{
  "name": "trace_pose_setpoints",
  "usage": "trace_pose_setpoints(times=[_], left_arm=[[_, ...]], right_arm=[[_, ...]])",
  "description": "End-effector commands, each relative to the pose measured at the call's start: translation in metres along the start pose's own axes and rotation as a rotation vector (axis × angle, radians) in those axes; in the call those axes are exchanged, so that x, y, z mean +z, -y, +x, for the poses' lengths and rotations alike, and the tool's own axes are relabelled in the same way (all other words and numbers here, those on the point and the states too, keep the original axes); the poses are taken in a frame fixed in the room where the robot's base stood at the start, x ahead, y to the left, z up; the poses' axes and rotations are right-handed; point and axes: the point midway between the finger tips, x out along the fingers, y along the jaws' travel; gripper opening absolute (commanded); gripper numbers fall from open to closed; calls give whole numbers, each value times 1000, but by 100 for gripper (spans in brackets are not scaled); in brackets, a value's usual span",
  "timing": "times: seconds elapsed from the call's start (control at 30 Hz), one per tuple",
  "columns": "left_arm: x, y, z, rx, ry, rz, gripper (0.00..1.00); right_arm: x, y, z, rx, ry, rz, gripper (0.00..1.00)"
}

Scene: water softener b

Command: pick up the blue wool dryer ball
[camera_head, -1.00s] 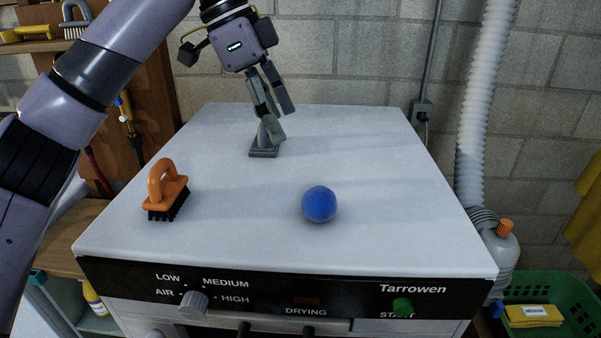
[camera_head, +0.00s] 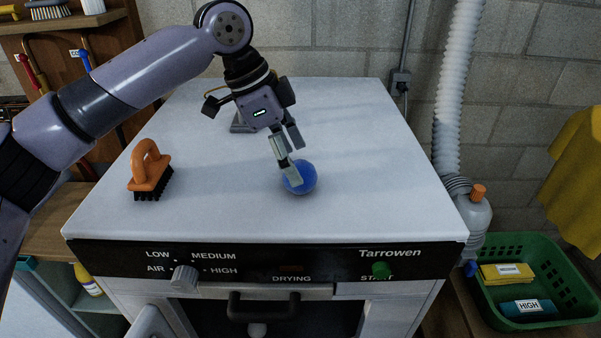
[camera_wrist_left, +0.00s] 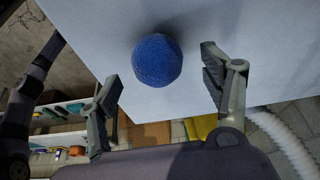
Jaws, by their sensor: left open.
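The blue wool dryer ball (camera_head: 303,179) rests on the white top of the dryer, right of its middle. My left gripper (camera_head: 293,164) is above and just behind the ball, pointing down, and one finger overlaps the ball in the head view. In the left wrist view the ball (camera_wrist_left: 157,61) lies ahead of and between the two spread fingers of my left gripper (camera_wrist_left: 162,85), with gaps on both sides. The gripper is open and empty. Whether a finger touches the ball cannot be told. My right gripper is not in view.
An orange-handled brush (camera_head: 150,173) stands on the left of the dryer top (camera_head: 210,210). A grey object (camera_head: 241,124) stands at the back, partly hidden by my gripper. The top's front area is clear.

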Motion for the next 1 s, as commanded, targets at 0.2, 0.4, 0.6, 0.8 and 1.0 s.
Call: trace_pose_setpoints(times=[0.2,0.4,0.6,0.8,1.0], left_arm=[[-1,-5,30,3,1,-1,72],[-1,-5,40,1,-1,-1,72],[-1,-5,39,1,0,-1,67],[0,-5,39,1,0,-1,54],[0,-5,39,1,0,-1,41]], right_arm=[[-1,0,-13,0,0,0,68],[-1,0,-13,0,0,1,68],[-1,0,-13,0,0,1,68],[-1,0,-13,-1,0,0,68],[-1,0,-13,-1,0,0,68]])
